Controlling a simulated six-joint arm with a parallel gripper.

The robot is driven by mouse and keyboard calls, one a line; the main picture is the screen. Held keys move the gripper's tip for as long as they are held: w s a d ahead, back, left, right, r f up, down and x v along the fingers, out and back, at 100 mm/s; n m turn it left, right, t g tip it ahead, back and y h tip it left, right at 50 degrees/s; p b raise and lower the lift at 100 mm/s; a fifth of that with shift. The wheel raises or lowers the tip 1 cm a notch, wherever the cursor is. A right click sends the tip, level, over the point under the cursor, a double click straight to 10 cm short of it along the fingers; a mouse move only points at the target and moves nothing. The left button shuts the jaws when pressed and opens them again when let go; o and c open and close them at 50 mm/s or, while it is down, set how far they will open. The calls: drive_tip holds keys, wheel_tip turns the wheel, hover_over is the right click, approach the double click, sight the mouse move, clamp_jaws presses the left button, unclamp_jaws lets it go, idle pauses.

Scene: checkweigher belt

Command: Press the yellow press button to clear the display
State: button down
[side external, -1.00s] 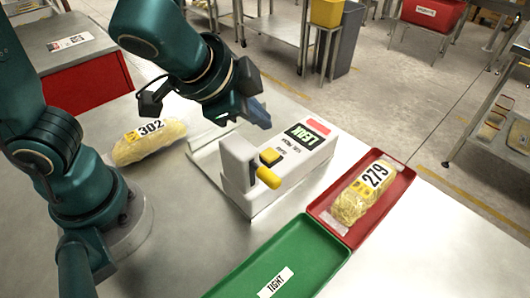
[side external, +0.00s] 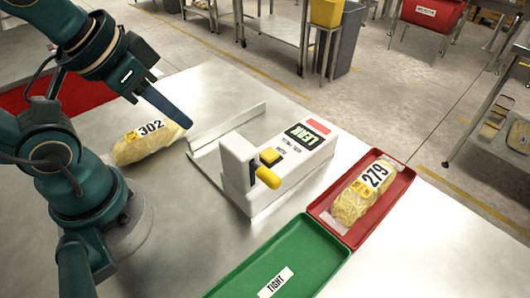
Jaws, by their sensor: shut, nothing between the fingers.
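The white checkweigher console (side external: 262,185) stands on the steel table. A square yellow button (side external: 270,156) sits on its top, uncovered. A yellow knob (side external: 268,178) sticks out on the near side by an upright grey-white block (side external: 238,160). The dark display (side external: 308,136) shows lit green characters, upside down to this view. A red patch (side external: 318,125) lies beyond it. My gripper (side external: 184,121) is shut and empty, left of the console. In the picture its fingertips overlap the bag marked 302 (side external: 150,143); I cannot tell if they touch.
A red tray (side external: 396,196) holds a bag marked 279 (side external: 360,194). An empty green tray (side external: 240,281) lies in front of it. A low metal rail (side external: 228,126) runs behind the console's left side. Bare table lies left of the console.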

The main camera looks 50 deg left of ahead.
idle(0.3)
drive_tip(key=w+d+r+n+g, duration=0.25)
drive_tip(key=w+r+n, duration=0.25)
drive_tip(key=r+n, duration=0.75)
drive_tip(key=n+g, duration=0.3)
drive_tip(key=n, duration=0.3)
hover_over(269, 153)
wheel_tip(269, 153, down, 6)
drive_tip(key=shift+r+m, duration=0.25)
drive_tip(key=shift+f, duration=0.1)
wheel_tip(269, 153, down, 14)
drive_tip(key=shift+r, duration=0.1)
